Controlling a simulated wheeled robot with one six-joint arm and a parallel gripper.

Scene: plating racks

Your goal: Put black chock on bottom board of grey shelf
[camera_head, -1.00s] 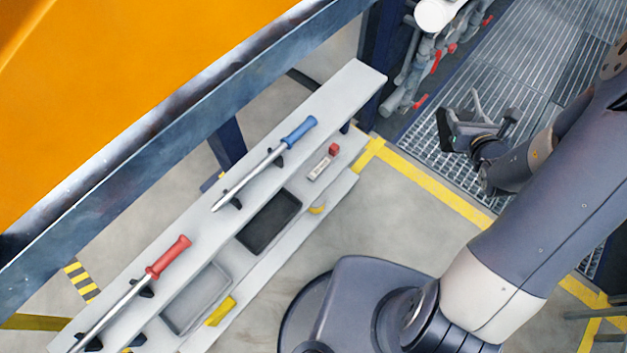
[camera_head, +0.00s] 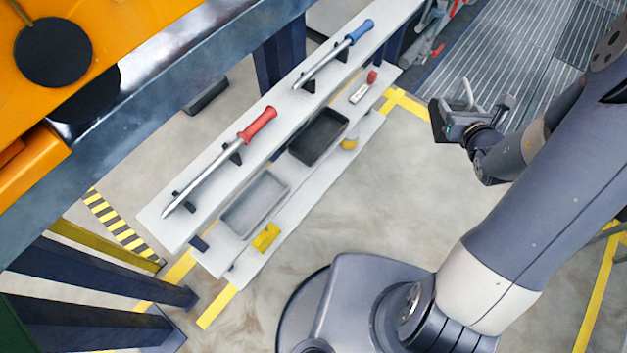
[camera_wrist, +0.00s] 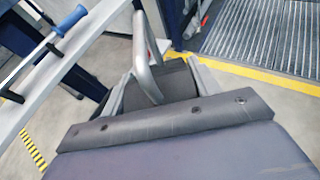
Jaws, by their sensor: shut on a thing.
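The grey shelf stands left of centre in the head view, with a long top board (camera_head: 215,178) and lower boards below it. Its bottom board (camera_head: 248,268) shows as a pale strip along the near side, partly hidden by the boards above. My gripper (camera_wrist: 160,88) is shut on the black chock (camera_wrist: 178,80), a dark block with a grey looped handle standing up from it. In the head view my gripper (camera_head: 462,122) holds the chock (camera_head: 438,120) in the air right of the shelf, well apart from it. The chock's underside is hidden.
A red-handled bar (camera_head: 225,150) and a blue-handled bar (camera_head: 335,54) lie on the top board. Lower down are a grey tray (camera_head: 228,222), a black tray (camera_head: 294,149) and yellow pieces (camera_head: 267,238). Open floor (camera_head: 350,215) lies before the shelf. An orange machine hangs upper left.

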